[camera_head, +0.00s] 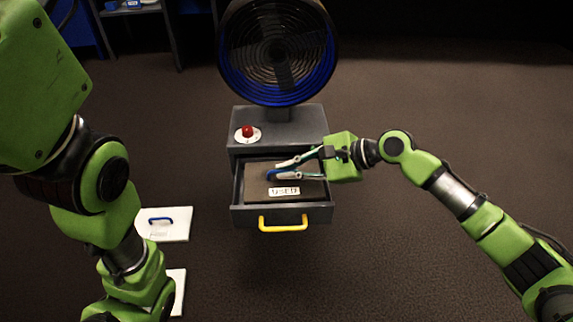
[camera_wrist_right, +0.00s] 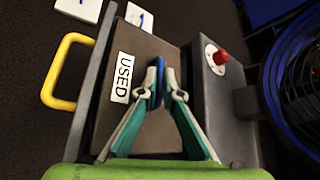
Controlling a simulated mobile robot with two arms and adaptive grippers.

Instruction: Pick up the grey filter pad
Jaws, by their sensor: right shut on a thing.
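The grey filter pad (camera_head: 257,187), dark and labelled USED, lies in the open drawer (camera_head: 244,217) below the fan. It also shows in the right wrist view (camera_wrist_right: 148,48). It has a small blue handle (camera_wrist_right: 153,88) on its top. My right gripper (camera_head: 275,169) reaches over the pad from the right. Its fingers are shut on the blue handle, as the right wrist view (camera_wrist_right: 161,82) shows. The fingers hide part of the handle. My left arm comes in from the left, but its gripper is not in view.
A white pad (camera_head: 172,224) with a blue handle lies on the floor left of the drawer, with another white piece (camera_head: 179,290) partly hidden by my left arm. The drawer has a yellow handle (camera_head: 283,223). A red button (camera_head: 248,131) and the fan (camera_head: 278,50) stand behind.

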